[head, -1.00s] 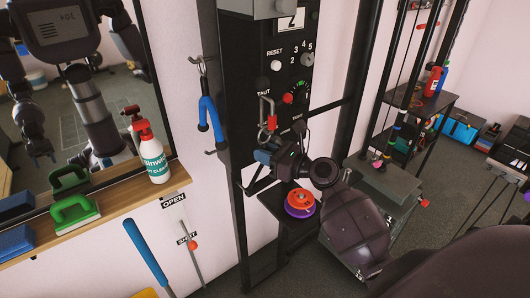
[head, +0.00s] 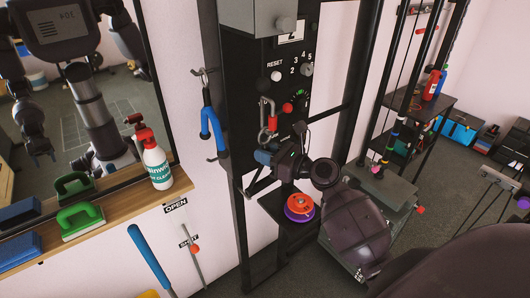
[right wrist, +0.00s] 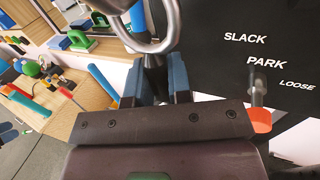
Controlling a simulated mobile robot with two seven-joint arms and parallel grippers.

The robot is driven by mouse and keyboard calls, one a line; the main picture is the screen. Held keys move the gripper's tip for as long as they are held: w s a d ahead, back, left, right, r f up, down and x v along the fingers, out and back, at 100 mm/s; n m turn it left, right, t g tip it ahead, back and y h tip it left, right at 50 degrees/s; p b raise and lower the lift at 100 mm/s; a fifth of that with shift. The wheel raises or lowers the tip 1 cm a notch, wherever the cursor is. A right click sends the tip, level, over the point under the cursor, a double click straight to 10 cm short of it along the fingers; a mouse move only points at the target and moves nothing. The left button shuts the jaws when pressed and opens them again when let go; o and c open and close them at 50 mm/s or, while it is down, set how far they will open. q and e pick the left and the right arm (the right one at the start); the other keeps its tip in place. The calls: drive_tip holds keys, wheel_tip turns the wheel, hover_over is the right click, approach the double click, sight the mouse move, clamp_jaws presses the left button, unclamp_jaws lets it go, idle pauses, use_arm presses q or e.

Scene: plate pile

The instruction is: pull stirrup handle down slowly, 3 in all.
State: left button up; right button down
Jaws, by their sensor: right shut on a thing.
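The stirrup handle (head: 258,185) shows as a thin dark frame under a red clip and metal ring (head: 268,118), in front of the black panel. My right gripper (head: 265,157) is shut on it. In the right wrist view, the blue finger pads (right wrist: 152,84) close on a dark upright part just below the metal ring (right wrist: 150,40); the pads hide much of the grip. My left gripper is not in view, apart from arm shapes in the mirror.
The black panel (head: 245,95) carries a numbered knob (head: 306,69). A small shelf with orange and purple discs (head: 299,204) sits below my gripper. A spray bottle (head: 157,165) stands on the wooden ledge (head: 110,217).

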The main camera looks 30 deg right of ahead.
sight(265, 129)
drive_tip(key=shift+f, duration=0.15)
drive_tip(key=shift+r, duration=1.1)
drive_tip(key=shift+r, duration=1.3)
drive_tip(key=shift+r, duration=1.15)
drive_tip(key=shift+r, duration=0.35)
